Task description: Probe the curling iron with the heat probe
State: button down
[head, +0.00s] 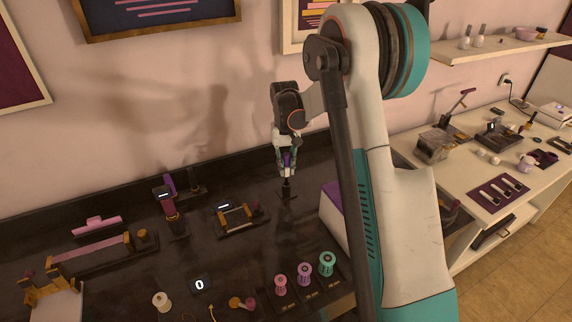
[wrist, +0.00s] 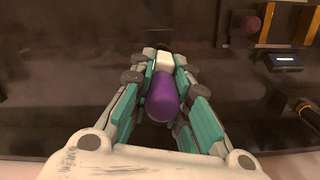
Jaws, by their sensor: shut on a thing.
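My gripper (head: 287,166) is shut on a purple-handled tool, which looks like the heat probe (wrist: 162,98). The tool points down, its dark lower end close to a small dark base (head: 289,195) on the black counter; I cannot tell whether they touch. In the wrist view the purple handle sits between the teal fingers and hides what lies below. Left of my gripper stands an upright device with a purple part, a gold part and a small display, likely the curling iron (head: 170,208) on its stand. A dark and gold rod end (wrist: 308,110) shows at the wrist view's right edge.
A brass-posted device with a display (head: 230,215) lies between them. A pink bar rig (head: 92,247) is at left. A white side table (head: 482,210) stands right.

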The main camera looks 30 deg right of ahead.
jog(key=shift+f+b, duration=0.7)
jog(key=shift+f, duration=0.5)
jog(key=c, duration=1.4)
grip_release()
jog(key=shift+c, duration=0.2)
jog(key=r, duration=1.2)
jog(key=shift+w, duration=0.4)
